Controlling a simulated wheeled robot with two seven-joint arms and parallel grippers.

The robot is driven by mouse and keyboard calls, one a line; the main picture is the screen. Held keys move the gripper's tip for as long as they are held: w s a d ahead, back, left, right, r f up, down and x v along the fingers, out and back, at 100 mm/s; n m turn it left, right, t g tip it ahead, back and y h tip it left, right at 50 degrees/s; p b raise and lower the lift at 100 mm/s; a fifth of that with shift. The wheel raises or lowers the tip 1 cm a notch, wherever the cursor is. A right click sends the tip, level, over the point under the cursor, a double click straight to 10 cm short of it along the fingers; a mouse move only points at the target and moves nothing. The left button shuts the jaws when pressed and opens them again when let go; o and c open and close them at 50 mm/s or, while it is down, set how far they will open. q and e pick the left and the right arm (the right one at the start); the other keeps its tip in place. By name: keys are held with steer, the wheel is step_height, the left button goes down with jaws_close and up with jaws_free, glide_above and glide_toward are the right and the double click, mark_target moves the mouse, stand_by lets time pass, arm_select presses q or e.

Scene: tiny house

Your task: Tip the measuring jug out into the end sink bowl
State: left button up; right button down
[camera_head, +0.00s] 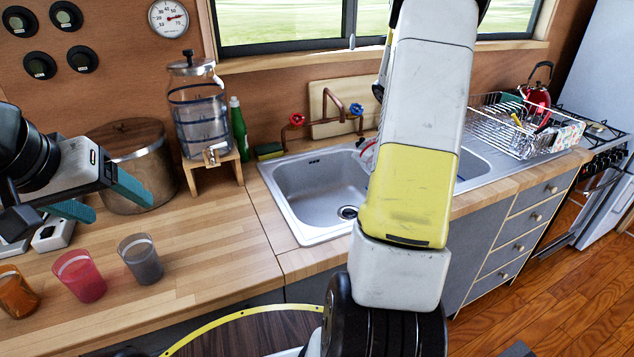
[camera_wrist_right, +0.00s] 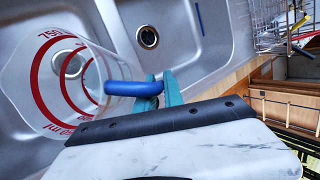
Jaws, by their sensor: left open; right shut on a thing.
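The clear measuring jug (camera_wrist_right: 65,85) with red markings and a blue handle (camera_wrist_right: 134,88) shows in the right wrist view. My right gripper (camera_wrist_right: 165,90) is shut on the handle and holds the jug over the metal sink. I cannot tell the jug's exact tilt or any contents. In the head view my right arm hides most of the jug. The sink has a left bowl (camera_head: 305,190) with a drain and a right bowl (camera_head: 468,165) partly behind my arm. My left gripper (camera_head: 110,198) is open and empty over the counter, by the big pot.
Orange (camera_head: 18,292), red (camera_head: 80,277) and grey (camera_head: 140,258) cups stand on the left counter near the pot (camera_head: 135,160). A glass dispenser (camera_head: 200,110) and green bottle (camera_head: 238,130) stand behind. Copper taps (camera_head: 327,115) rise behind the sink. A dish rack (camera_head: 515,125) stands right.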

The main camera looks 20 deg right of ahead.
steer(key=shift+w+a+f+h, duration=0.1)
steer(key=shift+w+a+h, duration=0.2)
steer(key=shift+a, duration=0.35)
steer(key=shift+w+a+r+n+g+h+p, duration=0.3)
steer(key=shift+a+r+h+p, duration=0.15)
steer(key=shift+a+h+p, duration=0.35)
steer(key=shift+a+r+h+p, duration=0.15)
steer(key=shift+r+h+p, duration=0.2)
steer(key=shift+h, duration=0.55)
steer(key=shift+w+a+r+n+g+h, duration=0.15)
steer(key=shift+a+g+h, duration=0.05)
steer(key=shift+a+h, duration=0.2)
steer(key=shift+w+a+r+n+g+h, duration=0.15)
steer(key=shift+a+g+h, duration=0.1)
steer(key=shift+h, duration=0.15)
steer(key=shift+w+a+r+h, duration=0.15)
steer(key=shift+w+a+h, duration=0.15)
steer(key=shift+a+h, duration=0.45)
steer(key=shift+w+a+f+n+g+h, duration=0.15)
steer(key=shift+w+a+f+h, duration=0.1)
steer(key=shift+a, duration=0.3)
steer(key=shift+w+a+f+n+g+h, duration=0.1)
steer(key=shift+w+a+f+n+h, duration=0.1)
steer(key=shift+a, duration=0.3)
steer(key=shift+w+a+f+h, duration=0.2)
steer(key=shift+a+f+h, duration=0.1)
steer(key=shift+a, duration=0.35)
steer(key=shift+w+a+r, duration=0.1)
steer(key=shift+a+r, duration=0.05)
steer(key=shift+a, duration=0.05)
